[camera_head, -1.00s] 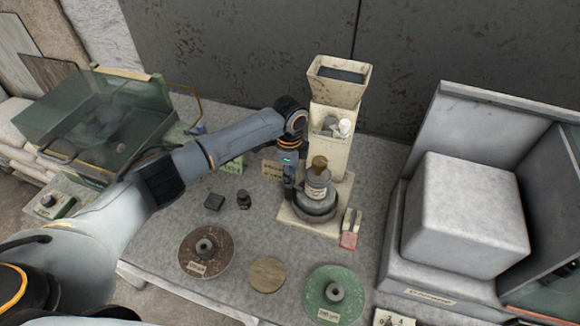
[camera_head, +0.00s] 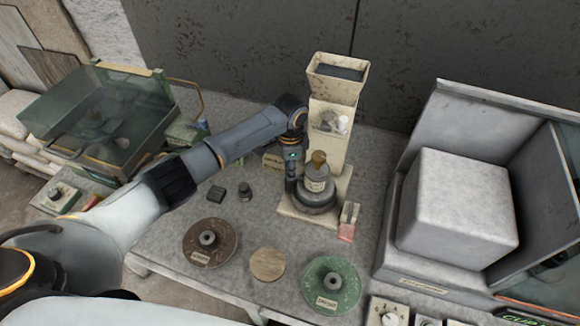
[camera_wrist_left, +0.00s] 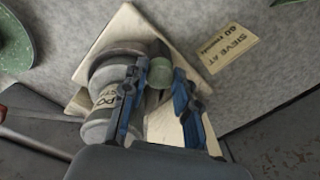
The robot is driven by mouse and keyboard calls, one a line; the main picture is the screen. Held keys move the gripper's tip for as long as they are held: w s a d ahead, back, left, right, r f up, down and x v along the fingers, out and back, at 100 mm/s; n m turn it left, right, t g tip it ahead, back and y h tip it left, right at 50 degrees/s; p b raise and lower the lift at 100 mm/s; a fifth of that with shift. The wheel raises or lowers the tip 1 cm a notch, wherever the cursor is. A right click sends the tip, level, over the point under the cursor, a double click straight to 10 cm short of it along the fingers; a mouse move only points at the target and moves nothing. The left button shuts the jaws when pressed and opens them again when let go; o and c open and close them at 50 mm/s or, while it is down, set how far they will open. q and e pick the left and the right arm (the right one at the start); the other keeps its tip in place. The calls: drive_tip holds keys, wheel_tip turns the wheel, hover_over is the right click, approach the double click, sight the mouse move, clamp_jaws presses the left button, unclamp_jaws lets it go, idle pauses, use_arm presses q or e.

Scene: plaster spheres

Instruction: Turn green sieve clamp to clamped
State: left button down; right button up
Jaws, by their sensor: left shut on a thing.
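My left gripper (camera_head: 292,185) reaches down at the jar's left side. In the left wrist view, a pale green rounded piece (camera_wrist_left: 160,73), which looks like the green clamp, sits between the blue fingers of my left gripper (camera_wrist_left: 163,80), beside the jar (camera_wrist_left: 106,98). The fingers are shut on it. The clamp is hidden in the head view, and its turn position cannot be told. My right gripper is not in view.
A brown disc (camera_head: 211,231), a tan disc (camera_head: 267,264) and a green disc (camera_head: 331,270) lie at the front. A red-ended block (camera_head: 346,232) is right of the base. A grey machine (camera_head: 455,215) fills the right side. A "SIEVE AT" card (camera_wrist_left: 229,47) lies near the stand.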

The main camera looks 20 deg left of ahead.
use_arm(q)
drive_tip(key=c, duration=1)
unclamp_jaws()
wheel_tip(320, 180, up, 12)
drive_tip(key=shift+s+f, duration=0.1)
drive_tip(key=shift+s, duration=0.05)
